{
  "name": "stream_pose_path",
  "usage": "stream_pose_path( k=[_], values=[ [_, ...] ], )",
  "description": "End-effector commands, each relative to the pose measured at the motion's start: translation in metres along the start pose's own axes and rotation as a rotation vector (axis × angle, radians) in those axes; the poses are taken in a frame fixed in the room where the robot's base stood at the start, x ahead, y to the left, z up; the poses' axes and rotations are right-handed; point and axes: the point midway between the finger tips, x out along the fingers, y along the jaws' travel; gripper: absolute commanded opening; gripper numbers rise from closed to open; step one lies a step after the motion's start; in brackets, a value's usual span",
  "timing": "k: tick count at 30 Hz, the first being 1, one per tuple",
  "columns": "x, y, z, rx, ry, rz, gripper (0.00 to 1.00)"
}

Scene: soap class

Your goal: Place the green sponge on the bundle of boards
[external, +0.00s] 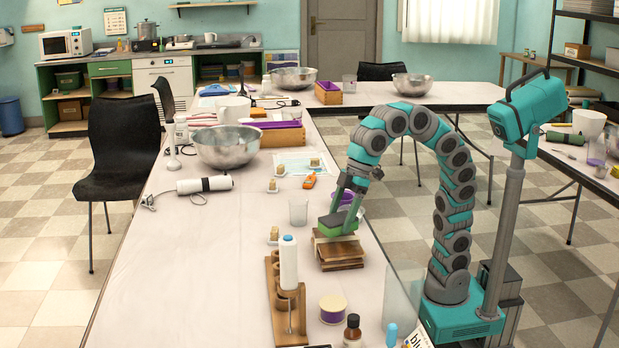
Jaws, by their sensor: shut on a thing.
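The bundle of boards (341,257) is a stack of brown wooden boards on the long pale table, in front of my arm. The green sponge (337,223) is at the top of this stack, between the fingers of my gripper (344,208). My gripper points down and is shut on the sponge. The sponge looks level and lies over the boards. I cannot tell whether it rests on them or hangs just above. The fingers hide part of the sponge.
A wooden rack (287,300) with a white bottle (288,262) stands left of the boards. A purple-and-cream round tub (333,309) and a brown bottle (352,330) are nearer the camera. A clear cup (298,211) stands behind-left. The table's left middle is largely bare.

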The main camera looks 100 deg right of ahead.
Motion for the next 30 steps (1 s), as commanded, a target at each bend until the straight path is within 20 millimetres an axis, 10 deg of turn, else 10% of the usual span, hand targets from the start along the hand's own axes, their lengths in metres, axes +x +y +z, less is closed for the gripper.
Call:
stream_pose_path(
  k=[19,20,30],
  values=[
    [0.028,0.000,0.011,0.000,0.001,0.000,0.23],
    [0.027,0.000,0.011,0.000,0.001,0.000,0.78],
    [0.027,0.000,0.011,0.000,0.001,0.000,1.00]
  ],
)
